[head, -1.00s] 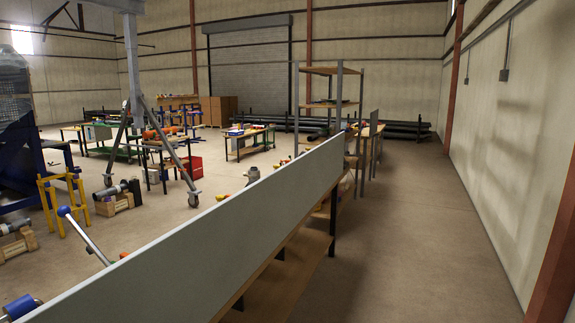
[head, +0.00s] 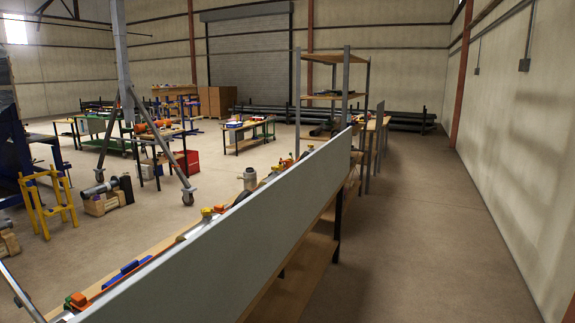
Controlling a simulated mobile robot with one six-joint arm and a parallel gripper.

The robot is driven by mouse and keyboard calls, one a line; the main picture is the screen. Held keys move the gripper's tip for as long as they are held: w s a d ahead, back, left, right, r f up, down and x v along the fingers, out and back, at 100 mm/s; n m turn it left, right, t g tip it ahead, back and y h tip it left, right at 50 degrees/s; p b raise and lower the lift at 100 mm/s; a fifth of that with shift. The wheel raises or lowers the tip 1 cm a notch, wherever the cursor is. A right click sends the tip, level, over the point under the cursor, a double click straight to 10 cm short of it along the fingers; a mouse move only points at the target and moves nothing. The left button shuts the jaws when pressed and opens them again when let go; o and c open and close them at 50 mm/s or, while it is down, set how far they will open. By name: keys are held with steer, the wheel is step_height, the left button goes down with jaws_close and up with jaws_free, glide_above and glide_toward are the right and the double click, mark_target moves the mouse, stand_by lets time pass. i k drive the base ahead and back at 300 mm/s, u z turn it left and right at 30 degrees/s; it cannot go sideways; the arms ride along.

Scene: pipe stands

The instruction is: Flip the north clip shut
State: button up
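No clip can be made out as the north clip in the head view. Small parts lie on a long wooden bench behind a grey upright panel (head: 230,235): an orange piece (head: 78,299), blue blocks (head: 127,270), and yellow-topped pieces (head: 207,213). They are too small to tell whether any is a clip, open or shut. The panel hides much of the benchtop. My gripper is not in view.
A clear floor aisle (head: 415,230) runs between the bench and the right wall. A tall shelf rack (head: 368,75) stands beyond the panel. A yellow stand (head: 45,205), a wheeled gantry leg (head: 165,150) and several worktables are at left.

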mark_target(288, 163)
steer(key=u, duration=0.1)
steer(key=i, duration=1.2)
steer(key=z, duration=4.9)
steer(key=i, duration=0.15)
steer(key=u, duration=3)
steer(key=i, duration=1.15)
